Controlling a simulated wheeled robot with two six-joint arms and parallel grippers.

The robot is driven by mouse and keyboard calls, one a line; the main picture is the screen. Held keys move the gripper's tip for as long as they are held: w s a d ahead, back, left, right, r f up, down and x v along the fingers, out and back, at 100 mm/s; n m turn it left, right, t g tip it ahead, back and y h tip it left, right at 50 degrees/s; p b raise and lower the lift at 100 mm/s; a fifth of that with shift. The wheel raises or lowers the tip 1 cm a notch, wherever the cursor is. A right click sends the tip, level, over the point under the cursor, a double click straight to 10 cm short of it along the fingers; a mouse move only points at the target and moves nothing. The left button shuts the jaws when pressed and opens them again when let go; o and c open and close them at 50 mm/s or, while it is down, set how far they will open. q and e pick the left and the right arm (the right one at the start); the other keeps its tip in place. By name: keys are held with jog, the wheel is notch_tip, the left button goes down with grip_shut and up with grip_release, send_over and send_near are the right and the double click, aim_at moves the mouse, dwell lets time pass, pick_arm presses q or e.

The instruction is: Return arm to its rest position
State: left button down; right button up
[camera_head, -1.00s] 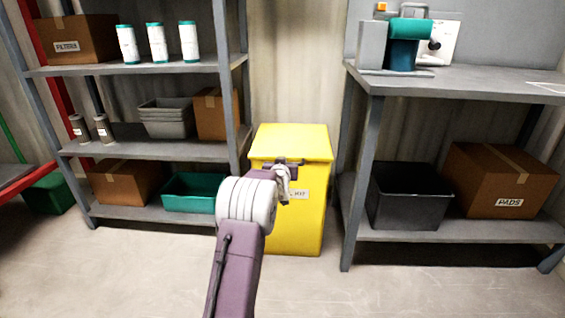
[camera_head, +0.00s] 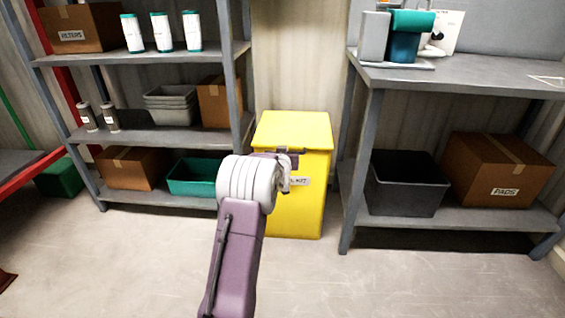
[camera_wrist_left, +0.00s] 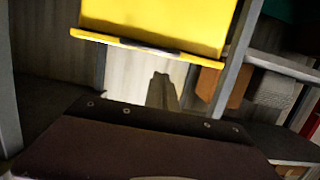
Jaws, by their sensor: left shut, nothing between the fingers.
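My left arm rises from the bottom of the head view, with a purple link and a pale ribbed wrist. Its left gripper (camera_head: 287,172) is in front of the yellow lidded bin (camera_head: 292,134) and covers part of its label. In the left wrist view, the grey fingers (camera_wrist_left: 163,90) are together with nothing between them. The yellow bin (camera_wrist_left: 160,20) shows there at the top, tilted and apart from the fingers. My right gripper is in neither view.
A grey shelf unit (camera_head: 165,137) with boxes, tubs and white canisters stands left of the bin. A grey workbench (camera_head: 450,75) stands right, with a black tub (camera_head: 405,190) and a PADS box (camera_head: 490,170) below. The floor (camera_head: 400,285) in front is clear.

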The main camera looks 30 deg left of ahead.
pick_arm(q)
jog(key=s+d+f+p, duration=0.1)
jog(key=s+d+f, duration=0.1)
jog(key=s, duration=0.3)
jog(key=shift+d+f, duration=0.4)
jog(key=shift+f, duration=0.4)
jog(key=shift+p, duration=0.3)
